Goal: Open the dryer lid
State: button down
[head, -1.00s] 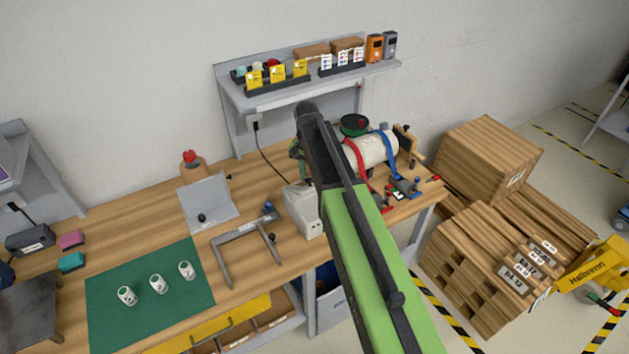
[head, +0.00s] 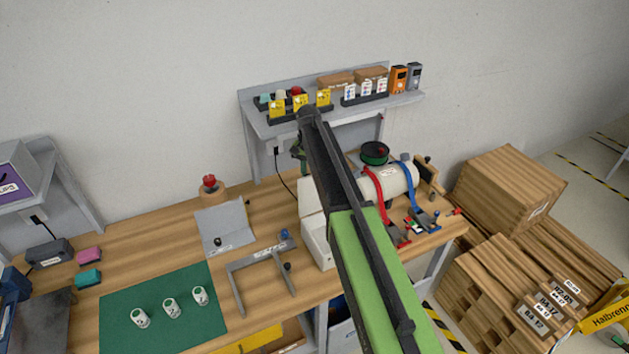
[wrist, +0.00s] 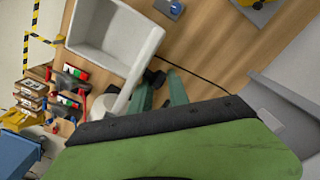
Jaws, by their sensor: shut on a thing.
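The dryer (head: 318,243) is a white box on the wooden bench, partly hidden behind my arm in the head view. Its white lid (head: 308,196) stands raised at the back of the box. In the wrist view the dryer (wrist: 150,38) shows its open, pale inside. My gripper (head: 299,152) is above and behind the box, mostly hidden by my arm in the head view. In the wrist view its green fingers (wrist: 160,92) are shut around a small dark part, which looks like the lid's knob. The grip itself is partly hidden.
A grey bracket frame (head: 262,268) stands left of the dryer. A white cylinder with red and blue straps (head: 392,182) lies to the right. A shelf (head: 335,112) with small boxes is behind. A green mat (head: 120,305) holds white cans at the left.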

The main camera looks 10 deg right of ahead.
jog(key=shift+w+a+f, duration=0.2)
jog(key=shift+w+a, duration=0.55)
jog(key=shift+w, duration=0.15)
jog(key=c, duration=1.2)
grip_release()
jog(key=shift+a, duration=0.15)
jog(key=shift+c, duration=0.2)
jog(key=shift+o, duration=0.2)
jog(key=shift+f, duration=0.1)
jog(key=shift+d, duration=0.25)
notch_tip(320, 180, up, 8)
jog(key=p, duration=0.7)
jog(key=shift+f, duration=0.2)
